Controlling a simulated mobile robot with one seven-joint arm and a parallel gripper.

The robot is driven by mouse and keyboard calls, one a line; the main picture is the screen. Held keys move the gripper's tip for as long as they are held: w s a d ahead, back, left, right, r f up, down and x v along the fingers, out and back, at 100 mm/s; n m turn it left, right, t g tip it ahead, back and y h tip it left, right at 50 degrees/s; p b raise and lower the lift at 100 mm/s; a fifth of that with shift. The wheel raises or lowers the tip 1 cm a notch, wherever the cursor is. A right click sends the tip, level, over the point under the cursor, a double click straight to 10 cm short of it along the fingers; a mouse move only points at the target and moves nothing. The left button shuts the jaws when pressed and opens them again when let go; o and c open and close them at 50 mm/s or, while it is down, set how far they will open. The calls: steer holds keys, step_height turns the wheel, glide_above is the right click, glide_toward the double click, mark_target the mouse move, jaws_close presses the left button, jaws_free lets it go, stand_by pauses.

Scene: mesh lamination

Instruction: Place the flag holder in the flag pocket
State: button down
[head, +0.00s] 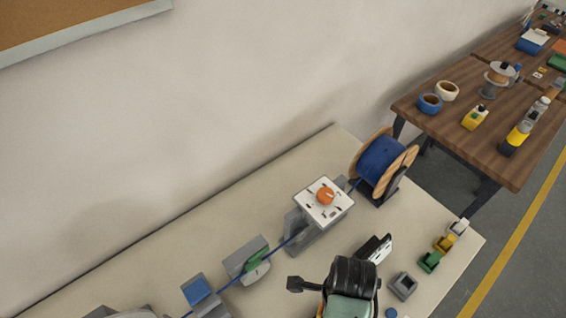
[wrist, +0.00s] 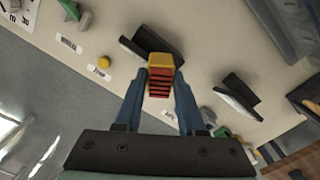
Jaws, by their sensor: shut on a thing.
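My gripper (wrist: 160,85) is shut on a small yellow block with red stripes (wrist: 160,88), which looks like the flag holder. The block sits between the two blue-grey fingertips, above the bench. Just beyond it in the wrist view is a dark angled piece (wrist: 138,50); I cannot tell whether they touch. In the head view my dark wrist hides the fingertips and the held block. A grey open-topped block (head: 403,284) stands to the right of my wrist. It may be the flag pocket, but this is not certain.
Green (head: 429,261), yellow (head: 444,244) and white (head: 458,227) small holders line the bench's right side. A tilted black-and-white panel (head: 374,248) is behind my wrist. A blue cable spool (head: 383,160) and white box with orange knob (head: 312,214) stand farther back.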

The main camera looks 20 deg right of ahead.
steer(key=w+a+r+n, duration=0.35)
steer(key=a+n, duration=0.45)
steer(key=n, duration=0.5)
steer(key=w+a+r+n, duration=0.2)
steer(key=w+a+n, duration=0.4)
steer(key=n, duration=0.6)
step_height(320, 180, down, 8)
steer(key=s+b, duration=0.1)
steer(key=b, duration=0.7)
steer(key=shift+s+a, duration=0.2)
steer(key=shift+a, duration=0.25)
steer(key=shift+r, duration=0.1)
